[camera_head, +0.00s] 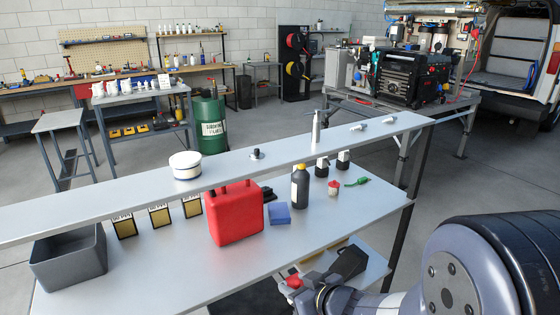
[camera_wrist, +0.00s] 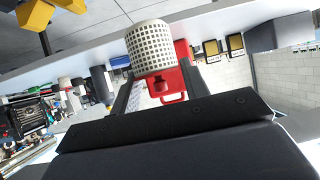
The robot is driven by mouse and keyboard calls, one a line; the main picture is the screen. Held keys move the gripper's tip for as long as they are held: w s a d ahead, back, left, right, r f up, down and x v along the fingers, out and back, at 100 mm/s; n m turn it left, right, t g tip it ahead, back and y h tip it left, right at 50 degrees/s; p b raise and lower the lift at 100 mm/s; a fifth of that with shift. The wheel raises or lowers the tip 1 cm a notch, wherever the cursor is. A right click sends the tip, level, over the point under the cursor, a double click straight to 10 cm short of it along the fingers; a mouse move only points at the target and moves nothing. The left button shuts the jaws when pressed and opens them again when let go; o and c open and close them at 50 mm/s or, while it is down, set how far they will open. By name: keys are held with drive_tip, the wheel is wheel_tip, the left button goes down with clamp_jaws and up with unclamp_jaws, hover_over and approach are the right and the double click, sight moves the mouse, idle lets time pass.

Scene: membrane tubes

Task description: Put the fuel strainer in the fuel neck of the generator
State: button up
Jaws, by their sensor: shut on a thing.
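The fuel strainer (camera_wrist: 148,42) is a white cylinder with a grid of dark holes. It shows in the wrist view between the two dark fingers of my gripper (camera_wrist: 160,74), which is shut on it. I cannot make out the strainer in the head view. The generator (camera_head: 408,76) is a black machine with red parts on a grey bench at the back right of the head view, well away from my gripper. Its fuel neck is too small to tell.
A grey two-level shelf bench (camera_head: 130,255) fills the foreground, with a red jerry can (camera_head: 235,214), a dark bottle (camera_head: 300,187) and a grey bin (camera_head: 68,258). A green drum (camera_head: 208,124) stands behind. Open floor (camera_head: 470,180) lies between the shelf and the generator bench.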

drive_tip(key=w+d+f+m+t+h+p, duration=0.2)
drive_tip(key=w+d+f+m+h+p, duration=0.35)
drive_tip(key=d, duration=0.55)
drive_tip(key=s+f+m+h+b, duration=0.1)
drive_tip(key=s+f+b, duration=0.1)
drive_tip(key=f, duration=0.4)
drive_tip(key=shift+s, duration=0.85)
